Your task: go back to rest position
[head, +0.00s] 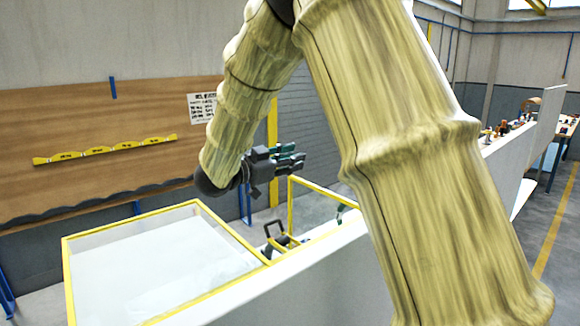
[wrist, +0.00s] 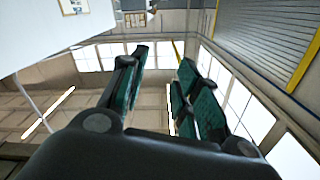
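My gripper (head: 297,160) is raised in the middle of the head view, above the white counter and pointing to the right. In the wrist view its dark green finger pads (wrist: 164,72) stand apart with a clear gap between them. Nothing shows between the fingers. My arm in its pale yellow cover fills much of the head view and hides what lies behind it.
A yellow-framed clear box (head: 165,257) stands below and left of my gripper. A dark handled device (head: 276,238) and a yellow frame (head: 291,205) stand on the white counter (head: 330,270). Workbenches with small items (head: 505,129) lie at the right. A brown board (head: 80,110) is behind.

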